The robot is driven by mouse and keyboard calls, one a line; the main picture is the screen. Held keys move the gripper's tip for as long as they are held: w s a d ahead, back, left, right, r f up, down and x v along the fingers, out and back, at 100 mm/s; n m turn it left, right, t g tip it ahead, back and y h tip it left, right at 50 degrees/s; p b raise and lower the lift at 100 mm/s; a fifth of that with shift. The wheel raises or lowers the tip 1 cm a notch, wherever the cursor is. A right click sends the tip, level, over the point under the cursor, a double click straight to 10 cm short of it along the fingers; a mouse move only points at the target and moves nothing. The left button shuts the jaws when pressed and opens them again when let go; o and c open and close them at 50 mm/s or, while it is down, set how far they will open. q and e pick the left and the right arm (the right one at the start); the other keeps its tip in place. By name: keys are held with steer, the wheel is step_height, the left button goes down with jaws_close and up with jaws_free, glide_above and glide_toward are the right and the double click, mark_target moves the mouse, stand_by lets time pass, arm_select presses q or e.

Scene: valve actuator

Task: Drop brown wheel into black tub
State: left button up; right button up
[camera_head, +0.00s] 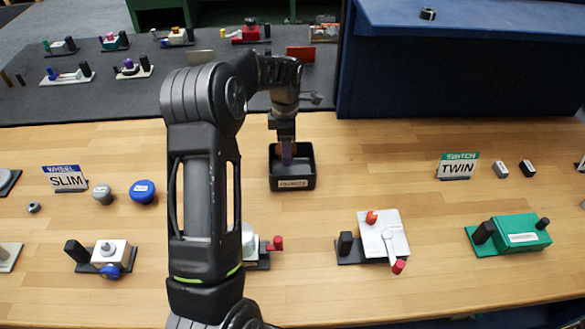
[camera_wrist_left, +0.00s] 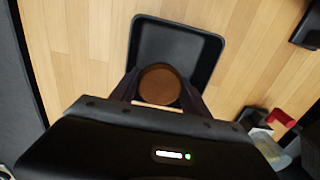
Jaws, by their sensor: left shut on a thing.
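The black tub (camera_head: 293,184) stands on the wooden table in the middle of the head view, with a label on its front wall. It also shows in the left wrist view (camera_wrist_left: 207,45). My left gripper (camera_head: 287,158) is over the tub, pointing down. In the left wrist view my left gripper (camera_wrist_left: 160,88) is shut on the round brown wheel (camera_wrist_left: 159,84), which lies in front of the tub's near part from that camera. The tub's floor around it looks empty. The exact height of the wheel over the tub is hard to tell. My right gripper is not in view.
A blue wheel (camera_head: 142,191) and a grey wheel (camera_head: 103,194) lie left of my arm by the SLIM sign (camera_head: 66,178). Valve units stand along the front, including a white one (camera_head: 383,233) and a green one (camera_head: 516,235). A blue block (camera_head: 450,70) rises at the back right.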

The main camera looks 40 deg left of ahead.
arm_select(q)
steer(key=shift+f, duration=0.2)
steer(key=o, duration=1.5)
steer(key=shift+r, duration=0.1)
step_height(320, 180, up, 8)
steer(key=shift+f, duration=0.15)
